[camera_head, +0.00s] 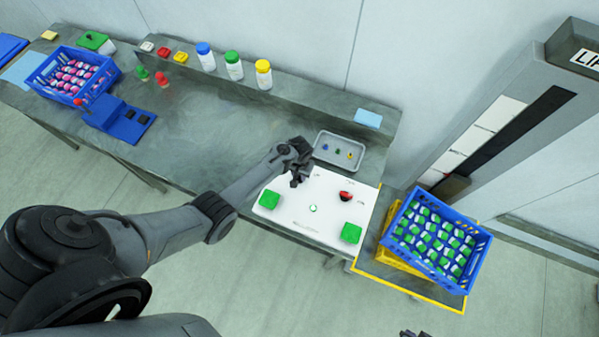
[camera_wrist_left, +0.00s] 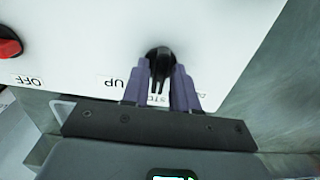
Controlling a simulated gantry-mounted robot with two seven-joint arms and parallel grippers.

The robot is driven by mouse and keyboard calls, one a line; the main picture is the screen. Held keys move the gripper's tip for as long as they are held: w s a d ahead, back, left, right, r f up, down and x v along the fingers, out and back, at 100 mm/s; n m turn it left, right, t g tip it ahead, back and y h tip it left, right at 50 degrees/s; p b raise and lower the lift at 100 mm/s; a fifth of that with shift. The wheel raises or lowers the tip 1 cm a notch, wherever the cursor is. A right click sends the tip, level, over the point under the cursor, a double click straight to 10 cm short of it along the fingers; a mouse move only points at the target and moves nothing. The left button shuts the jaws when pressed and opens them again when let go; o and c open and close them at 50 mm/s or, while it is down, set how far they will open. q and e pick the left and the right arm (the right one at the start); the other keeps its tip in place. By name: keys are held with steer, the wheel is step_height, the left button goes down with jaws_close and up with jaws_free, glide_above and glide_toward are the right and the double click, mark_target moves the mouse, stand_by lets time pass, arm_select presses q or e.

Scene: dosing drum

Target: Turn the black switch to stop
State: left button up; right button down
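The black switch (camera_wrist_left: 160,57) stands on the white panel (camera_wrist_left: 215,25), with its STOP label partly covered by my fingers in the left wrist view. My left gripper (camera_wrist_left: 162,75) has its two purple fingers on either side of the switch, close against it with no clear gap, and looks shut on it. In the head view, my left gripper (camera_head: 298,178) is at the back left part of the white panel (camera_head: 290,218) and hides the switch. Only a dark tip of my right gripper (camera_head: 407,333) shows at the bottom edge; its fingers are not clear.
A red switch (camera_head: 346,196) marked OFF in the left wrist view (camera_wrist_left: 8,45), and two green buttons (camera_head: 270,198) (camera_head: 351,233) are on the panel. A grey tray (camera_head: 322,161) lies behind it. A blue crate (camera_head: 472,238) of green-capped items stands right.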

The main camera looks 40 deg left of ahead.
mark_target(299, 176)
arm_select(q)
steer(key=shift+o, duration=0.8)
steer(key=shift+r, duration=0.1)
step_height(299, 176, up, 11)
steer(key=shift+f+p, duration=0.2)
steer(key=shift+p, duration=0.25)
steer(key=shift+s, duration=0.1)
steer(key=s+d+r+m+t, duration=0.1)
steer(key=s+d+r+m, duration=0.1)
steer(key=s+d+r, duration=0.2)
steer(key=s+d+r+m+t, duration=0.2)
steer(key=s+d+r, duration=0.3)
steer(key=s+r, duration=0.5)
steer(key=s+m, duration=0.1)
steer(key=s, duration=0.6)
steer(key=shift+s+r+t, duration=0.3)
steer(key=shift+s+r, duration=0.05)
steer(key=shift+r, duration=0.05)
steer(key=shift+d, duration=0.1)
